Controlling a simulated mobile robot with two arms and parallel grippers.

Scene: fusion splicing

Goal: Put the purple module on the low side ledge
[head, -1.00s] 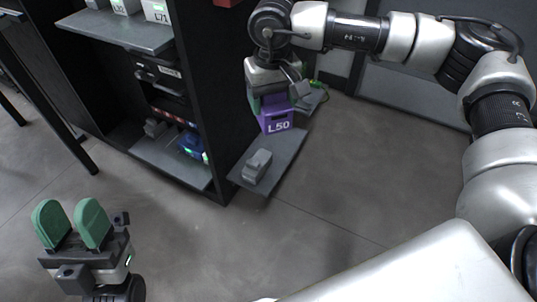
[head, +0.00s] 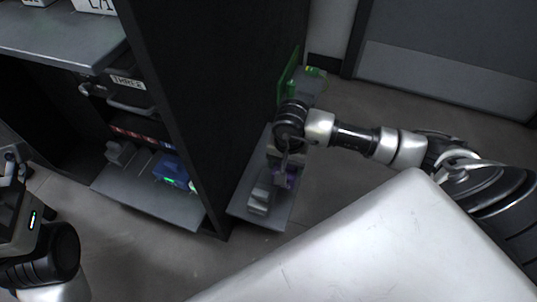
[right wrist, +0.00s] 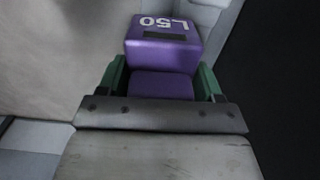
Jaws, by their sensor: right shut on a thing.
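The purple module (head: 290,180), labelled L50, shows partly beneath my right gripper (head: 284,172) in the head view. In the right wrist view the module (right wrist: 163,50) sits between the two green fingers of my right gripper (right wrist: 161,78), which is shut on it. The low side ledge (head: 243,207) is a dark grey shelf on the side of the black rack. The module is over the ledge; whether it touches is hidden by the wrist. Only part of my left gripper (head: 14,205) shows at the left edge; its fingers are out of frame.
A grey stepped block (head: 259,199) stands on the ledge's near part, close to the module. A green upright piece (head: 289,76) stands behind at the rack's side. The black rack wall (head: 205,100) borders the ledge on the left. Open floor (head: 345,180) lies to the right.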

